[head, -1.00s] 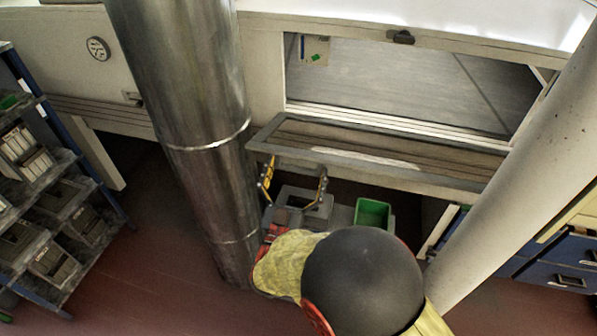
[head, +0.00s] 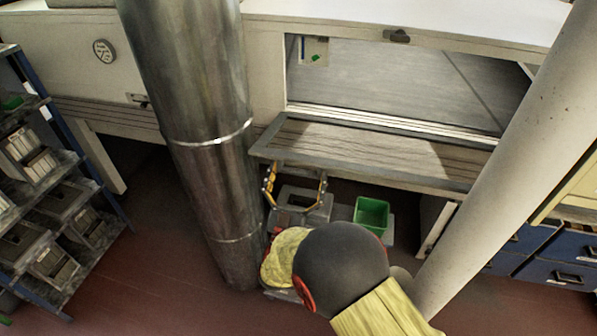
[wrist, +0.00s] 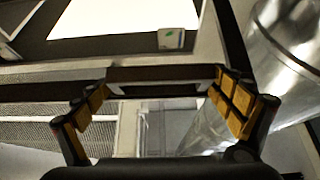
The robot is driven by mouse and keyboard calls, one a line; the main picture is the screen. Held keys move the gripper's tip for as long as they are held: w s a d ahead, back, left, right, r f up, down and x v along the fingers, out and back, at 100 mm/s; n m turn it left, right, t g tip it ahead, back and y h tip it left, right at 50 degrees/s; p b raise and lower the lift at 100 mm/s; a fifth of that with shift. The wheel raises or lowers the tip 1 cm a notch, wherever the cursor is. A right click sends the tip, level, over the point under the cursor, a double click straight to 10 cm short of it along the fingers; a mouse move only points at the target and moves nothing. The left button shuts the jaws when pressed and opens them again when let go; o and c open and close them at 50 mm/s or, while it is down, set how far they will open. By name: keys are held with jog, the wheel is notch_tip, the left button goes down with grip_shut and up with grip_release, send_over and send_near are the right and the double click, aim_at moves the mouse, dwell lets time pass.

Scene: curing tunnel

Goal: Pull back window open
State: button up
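The back window (head: 440,186) is a grey-framed panel that sticks out from the lower edge of a wide opening in the white tunnel wall, sloping toward me. My gripper (head: 296,172) is under its near left edge in the head view, with yellow-padded fingers spread apart and pointing up. In the wrist view my gripper (wrist: 165,80) is open, and a dark bar of the window frame (wrist: 160,91) crosses between the fingertips. I cannot tell whether the fingers touch it. Nothing is held. My arm hides the floor below.
A metal pipe (head: 192,110) stands close left of my gripper, and a pale post (head: 500,170) rises at right. A shelf rack (head: 75,190) stands at far left. A green bin (head: 372,212) is under the window. Blue drawers (head: 530,262) are at right.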

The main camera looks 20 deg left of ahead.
jog(key=shift+o, duration=0.7)
jog(key=shift+f, duration=0.1)
jog(key=v, duration=1.2)
